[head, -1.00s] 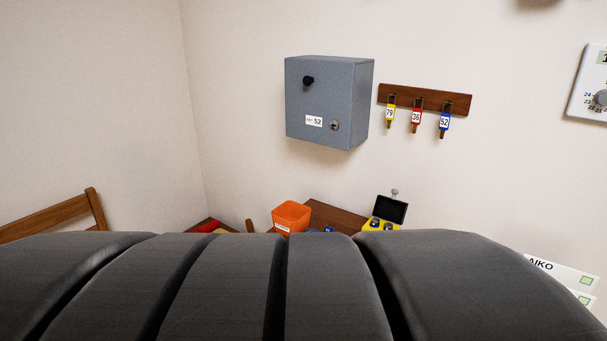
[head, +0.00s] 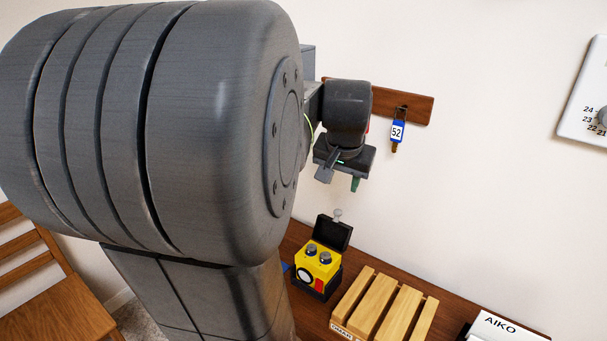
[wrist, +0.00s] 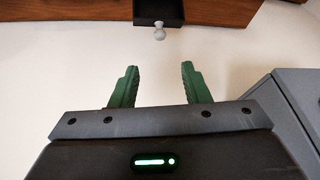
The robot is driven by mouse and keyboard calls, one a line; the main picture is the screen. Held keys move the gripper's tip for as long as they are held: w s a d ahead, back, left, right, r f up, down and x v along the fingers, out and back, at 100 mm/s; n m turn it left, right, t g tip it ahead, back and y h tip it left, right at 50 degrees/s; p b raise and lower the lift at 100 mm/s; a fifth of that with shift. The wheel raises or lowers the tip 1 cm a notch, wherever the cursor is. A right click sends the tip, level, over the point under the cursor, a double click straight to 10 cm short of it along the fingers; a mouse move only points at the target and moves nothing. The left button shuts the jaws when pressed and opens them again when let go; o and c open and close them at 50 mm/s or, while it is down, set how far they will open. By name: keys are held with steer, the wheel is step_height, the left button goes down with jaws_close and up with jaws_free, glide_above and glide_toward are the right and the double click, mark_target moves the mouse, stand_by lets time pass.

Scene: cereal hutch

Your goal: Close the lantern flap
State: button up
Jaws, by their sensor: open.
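The lantern (head: 318,262) is a small yellow box on a black base with two dark round knobs on top and a round white face. It stands on the wooden surface in the head view. Its black flap (head: 333,232) stands raised at the back, with a pale ball knob at its upper edge. The flap (wrist: 160,12) and its ball knob also show at the top of the wrist view. My gripper (head: 340,181) is above and behind the lantern near the wall, touching nothing. In the wrist view my gripper (wrist: 157,86) has its green fingers apart and empty.
A slatted wooden crate (head: 385,305) stands right of the lantern, and a white AIKO card (head: 500,326) lies farther right. A key rack (head: 415,106) with a blue tag 52 (head: 397,132) hangs on the wall behind. A grey box (wrist: 290,110) is close on the right in the wrist view.

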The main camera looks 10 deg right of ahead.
mark_target(339, 210)
steer(key=x, duration=1.2)
steer(key=shift+f, duration=0.25)
steer(key=shift+c, duration=0.2)
jaws_close()
